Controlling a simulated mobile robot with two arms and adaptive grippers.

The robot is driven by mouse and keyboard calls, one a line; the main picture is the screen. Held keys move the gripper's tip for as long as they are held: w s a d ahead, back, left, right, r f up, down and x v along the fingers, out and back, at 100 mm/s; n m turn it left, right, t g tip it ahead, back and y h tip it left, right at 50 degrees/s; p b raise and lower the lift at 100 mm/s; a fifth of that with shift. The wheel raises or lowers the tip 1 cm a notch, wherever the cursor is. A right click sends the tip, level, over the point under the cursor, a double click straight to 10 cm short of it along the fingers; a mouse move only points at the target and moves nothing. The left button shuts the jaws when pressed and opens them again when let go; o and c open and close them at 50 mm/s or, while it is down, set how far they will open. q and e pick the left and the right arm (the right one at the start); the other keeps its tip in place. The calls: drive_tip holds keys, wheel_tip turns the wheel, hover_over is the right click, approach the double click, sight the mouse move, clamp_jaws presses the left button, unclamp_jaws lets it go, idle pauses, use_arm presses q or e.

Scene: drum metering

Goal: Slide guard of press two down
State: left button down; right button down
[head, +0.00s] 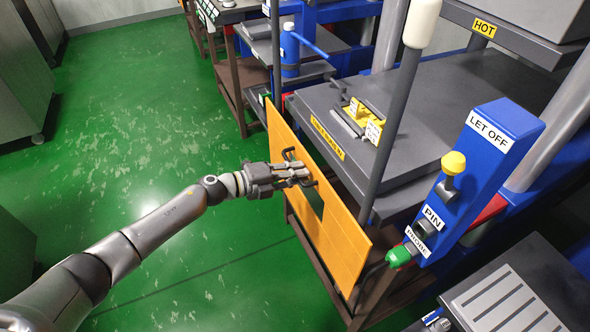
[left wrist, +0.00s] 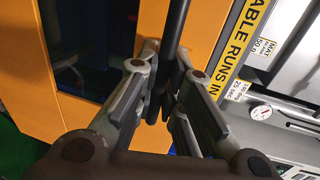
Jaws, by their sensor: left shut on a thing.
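The guard is an orange panel (head: 335,238) with a dark window and a black handle (head: 290,154), standing low in front of the grey press table (head: 420,130) in the head view. My left gripper (head: 302,175) is at the handle, its fingers closed around the bar. In the left wrist view the fingers (left wrist: 165,105) pinch the black bar, with the orange panel (left wrist: 105,50) behind it. The panel's top edge is near the table's front edge. My right gripper is not in view.
A blue control box (head: 490,160) marked LET OFF, with yellow and green knobs, stands at the right. A grey post with a white top (head: 423,22) rises beside the guard. A gauge and yellow blocks (head: 355,115) lie on the table. Green floor (head: 150,110) is clear at left.

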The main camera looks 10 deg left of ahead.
use_arm(q)
drive_tip(key=shift+s+f, duration=0.2)
drive_tip(key=shift+f, duration=0.3)
drive_tip(key=c, duration=1.6)
unclamp_jaws()
drive_tip(key=shift+o, duration=0.3)
drive_tip(key=shift+w+r, duration=0.15)
drive_tip(key=v, duration=1.2)
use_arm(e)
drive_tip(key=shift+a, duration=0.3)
